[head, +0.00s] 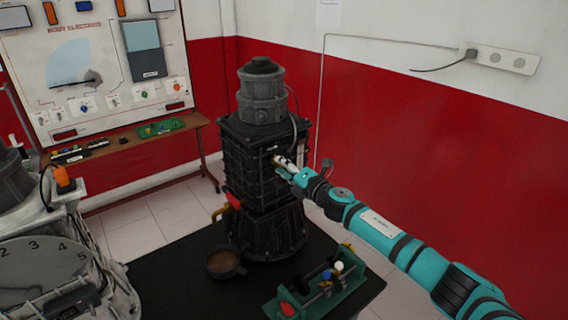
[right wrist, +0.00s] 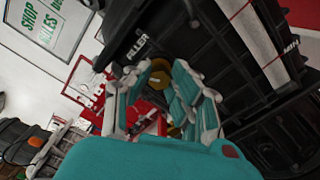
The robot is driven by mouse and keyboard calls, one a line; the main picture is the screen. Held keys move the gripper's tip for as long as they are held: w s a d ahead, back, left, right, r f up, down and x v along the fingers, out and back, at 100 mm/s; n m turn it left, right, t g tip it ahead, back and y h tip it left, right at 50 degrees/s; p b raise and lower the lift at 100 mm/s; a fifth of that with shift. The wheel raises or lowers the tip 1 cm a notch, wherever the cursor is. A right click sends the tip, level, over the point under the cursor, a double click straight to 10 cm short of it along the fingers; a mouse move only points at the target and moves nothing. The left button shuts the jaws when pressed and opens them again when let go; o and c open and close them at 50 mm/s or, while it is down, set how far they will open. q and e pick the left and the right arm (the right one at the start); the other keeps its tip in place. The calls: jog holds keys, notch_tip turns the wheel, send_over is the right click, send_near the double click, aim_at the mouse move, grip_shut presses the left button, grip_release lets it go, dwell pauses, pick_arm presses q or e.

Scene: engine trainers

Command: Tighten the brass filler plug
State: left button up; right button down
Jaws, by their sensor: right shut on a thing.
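The brass filler plug (right wrist: 161,66) shows between my right gripper's fingertips in the right wrist view, by the word FILLER on the dark housing. My right gripper (head: 281,161) reaches in from the right in the head view and is shut on the plug at the upper side of the black engine trainer (head: 262,190). Its teal and white fingers (right wrist: 163,72) cover part of the plug. The plug's thread and how deep it sits are hidden. My left gripper is not in view.
The black trainer stands on a dark table (head: 175,262). A brown-filled bowl (head: 224,264) and a green tray with small parts (head: 312,300) stand before it. A grey machine with a numbered dial (head: 40,265) is at left. A red and white wall is behind.

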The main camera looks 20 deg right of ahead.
jog(key=m+p, duration=0.1)
jog(key=m, duration=0.3)
jog(key=shift+f+m, duration=0.1)
jog(key=shift+m, duration=0.3)
jog(key=shift+p, duration=0.3)
jog(key=c, duration=1.2)
grip_release()
jog(key=shift+o, duration=0.2)
jog(key=shift+s, duration=0.1)
jog(key=v, duration=1.1)
jog(key=shift+s+d, duration=0.15)
jog(key=shift+s, duration=0.25)
